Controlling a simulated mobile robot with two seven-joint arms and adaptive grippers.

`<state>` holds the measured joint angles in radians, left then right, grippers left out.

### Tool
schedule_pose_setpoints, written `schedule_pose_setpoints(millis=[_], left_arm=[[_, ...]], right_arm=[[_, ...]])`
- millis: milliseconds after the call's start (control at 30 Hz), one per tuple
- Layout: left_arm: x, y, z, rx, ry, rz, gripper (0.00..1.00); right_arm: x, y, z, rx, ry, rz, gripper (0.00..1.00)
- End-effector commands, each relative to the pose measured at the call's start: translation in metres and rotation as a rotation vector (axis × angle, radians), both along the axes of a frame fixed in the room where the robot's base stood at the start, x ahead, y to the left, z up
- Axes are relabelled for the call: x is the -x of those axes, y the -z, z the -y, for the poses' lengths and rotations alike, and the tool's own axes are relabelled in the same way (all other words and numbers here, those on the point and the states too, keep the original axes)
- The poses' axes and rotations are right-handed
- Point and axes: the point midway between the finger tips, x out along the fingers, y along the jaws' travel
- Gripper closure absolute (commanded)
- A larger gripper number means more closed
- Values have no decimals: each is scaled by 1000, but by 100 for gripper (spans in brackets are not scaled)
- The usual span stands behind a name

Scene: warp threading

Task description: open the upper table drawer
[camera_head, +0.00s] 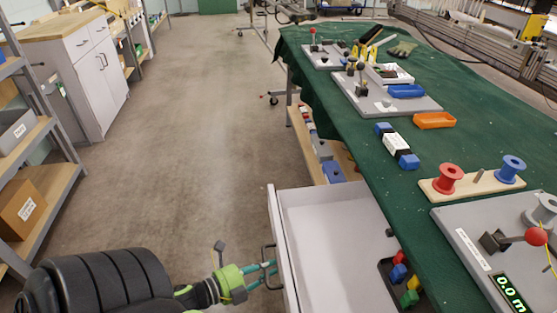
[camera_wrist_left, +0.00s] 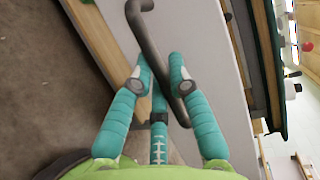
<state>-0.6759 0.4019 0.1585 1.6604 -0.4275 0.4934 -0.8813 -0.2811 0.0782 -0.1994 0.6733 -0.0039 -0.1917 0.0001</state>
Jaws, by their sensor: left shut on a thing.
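The upper table drawer (camera_head: 335,195) is pulled out from under the green-covered table (camera_head: 340,100). Its light grey inside shows from above. My left gripper (camera_head: 270,270) is at the drawer's front, shut on the dark bar handle (camera_head: 266,252). In the left wrist view the teal fingers of the gripper (camera_wrist_left: 160,80) close around the handle (camera_wrist_left: 147,35), which stands off the pale drawer front (camera_wrist_left: 195,50). My right gripper is in neither view.
A black tray (camera_head: 385,268) with coloured pieces lies in the drawer. On the table are a red spool (camera_head: 447,179), a blue spool (camera_head: 511,168) and an orange tray (camera_head: 434,121). Shelving (camera_head: 40,200) stands at the left. The floor between is clear.

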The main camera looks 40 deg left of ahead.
Motion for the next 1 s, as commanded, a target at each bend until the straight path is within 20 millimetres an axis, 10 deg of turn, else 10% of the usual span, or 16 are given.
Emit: schedule_pose_setpoints(millis=[467,533,1000], left_arm=[[4,0,-4,-2,-3,0,100],[4,0,-4,-2,-3,0,58],[15,-1,-6,0,-2,-2,57]], right_arm=[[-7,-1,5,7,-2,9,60],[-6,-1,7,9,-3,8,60],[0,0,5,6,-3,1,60]])
